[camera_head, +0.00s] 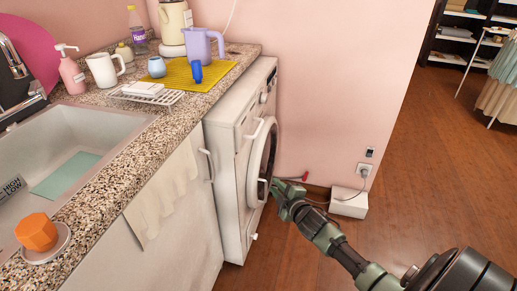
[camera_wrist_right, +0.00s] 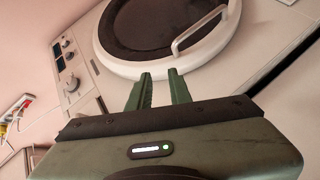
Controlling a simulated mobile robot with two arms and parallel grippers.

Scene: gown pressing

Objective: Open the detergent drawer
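A white washing machine (camera_head: 229,180) stands at the end of the counter, its front facing right. My right gripper (camera_head: 277,187) is in front of the round door (camera_head: 261,162), lower than the drawer. In the right wrist view, the two green fingers (camera_wrist_right: 160,88) are apart with nothing between them, below the door (camera_wrist_right: 150,28) and its handle (camera_wrist_right: 203,29). My left gripper is not in view.
A white box (camera_head: 348,203) with a cable stands by the wall. The counter (camera_head: 125,150) with sink is at left. Wooden floor (camera_head: 410,185) at right is open.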

